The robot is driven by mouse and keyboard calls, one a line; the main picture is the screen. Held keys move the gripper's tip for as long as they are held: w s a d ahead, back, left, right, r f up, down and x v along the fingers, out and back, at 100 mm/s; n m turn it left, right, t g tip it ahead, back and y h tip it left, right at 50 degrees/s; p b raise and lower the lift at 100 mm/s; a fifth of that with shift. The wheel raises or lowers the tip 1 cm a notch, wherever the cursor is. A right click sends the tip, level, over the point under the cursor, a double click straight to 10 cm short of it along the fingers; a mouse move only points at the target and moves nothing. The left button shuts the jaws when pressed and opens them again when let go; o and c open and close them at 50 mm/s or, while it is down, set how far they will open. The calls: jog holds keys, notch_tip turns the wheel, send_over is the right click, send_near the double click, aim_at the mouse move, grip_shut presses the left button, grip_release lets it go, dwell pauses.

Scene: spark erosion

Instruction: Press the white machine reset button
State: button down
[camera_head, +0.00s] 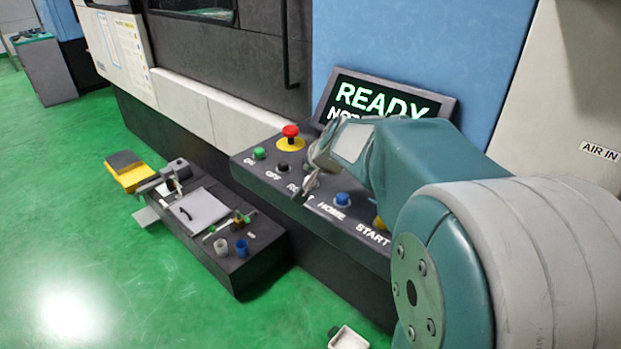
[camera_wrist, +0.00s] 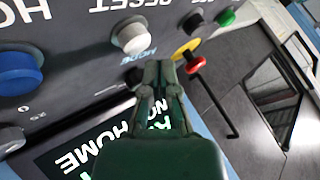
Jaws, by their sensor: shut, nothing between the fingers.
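The white reset button (camera_wrist: 132,37) stands out from the dark control panel, beside the lettering RESET, in the upper middle of the wrist view, which is upside down. My gripper (camera_wrist: 158,68) is shut and empty, its fingertips close to the button and beside it in the picture. Whether they touch it, I cannot tell. In the head view my gripper (camera_head: 308,186) is over the RESET place on the panel (camera_head: 262,176). It hides most of the lettering and the button there.
The panel also carries a red emergency stop (camera_head: 290,131), a green ON button (camera_head: 259,153), a black OFF button (camera_head: 283,171) and a blue HOME button (camera_head: 342,199). A READY screen (camera_head: 448,104) stands behind. A low bench with tools (camera_head: 262,243) is at left.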

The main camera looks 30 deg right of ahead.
jog(key=shift+r, duration=2.4)
jog(key=shift+s+a, duration=0.1)
jog(key=shift+a, duration=0.05)
jog(key=s+a+f+n+g, duration=0.1)
jog(key=s+a+f+n, duration=0.2)
jog(key=s, duration=0.9)
jog(key=s+a+f+n+g, duration=0.2)
jog(key=s+a+n, duration=0.4)
jog(key=s+a, duration=0.5)
jog(key=shift+s+f+n+g+y, duration=0.35)
jog(key=shift+s+f, duration=0.2)
jog(key=shift+s, duration=0.4)
